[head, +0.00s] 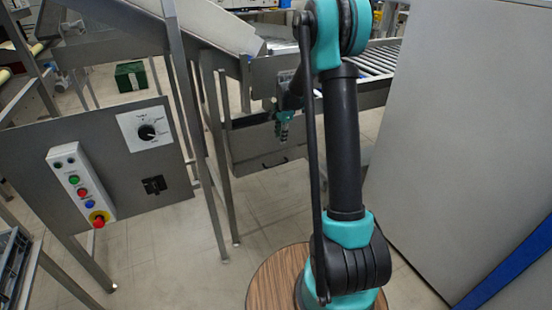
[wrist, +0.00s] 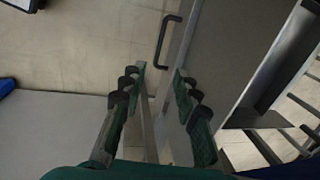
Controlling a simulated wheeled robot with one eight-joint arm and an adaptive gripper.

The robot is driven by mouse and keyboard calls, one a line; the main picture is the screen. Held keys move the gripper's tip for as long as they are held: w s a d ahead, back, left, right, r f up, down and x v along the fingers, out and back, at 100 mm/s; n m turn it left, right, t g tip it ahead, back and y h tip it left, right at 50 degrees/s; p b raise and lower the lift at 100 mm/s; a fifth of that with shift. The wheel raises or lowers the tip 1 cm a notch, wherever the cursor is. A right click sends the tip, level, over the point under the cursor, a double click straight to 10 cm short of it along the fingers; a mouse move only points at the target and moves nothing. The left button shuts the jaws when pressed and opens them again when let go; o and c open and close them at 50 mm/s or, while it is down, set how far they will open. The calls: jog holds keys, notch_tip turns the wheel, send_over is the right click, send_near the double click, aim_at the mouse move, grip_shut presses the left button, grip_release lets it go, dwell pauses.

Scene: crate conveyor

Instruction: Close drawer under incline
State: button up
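The drawer (head: 262,148) is a grey metal box under the incline (head: 212,24), with a black bar handle (head: 274,166) low on its front. In the wrist view the handle (wrist: 167,40) is ahead of my gripper, and a grey drawer surface (wrist: 225,50) lies to its right. The drawer seems to stand out from the frame, but how far I cannot tell. My gripper (head: 284,138) is at the drawer's upper front edge. In the wrist view its fingers (wrist: 155,92) are apart, with the thin edge of the drawer front between them. Contact is unclear.
A control panel (head: 90,165) with buttons stands at the left on metal legs. A roller conveyor (head: 372,62) runs behind my arm. A large grey cabinet (head: 465,120) fills the right. A green crate (head: 131,77) is on the floor at the back. The floor before the drawer is clear.

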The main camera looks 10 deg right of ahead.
aim_at(277, 165)
jog(key=w+f, duration=0.1)
jog(key=f, duration=0.4)
jog(key=w+f, duration=0.1)
jog(key=f, duration=0.5)
jog(key=w+a+f, duration=0.1)
jog(key=f, duration=0.5)
jog(key=shift+r, duration=0.1)
grip_shut()
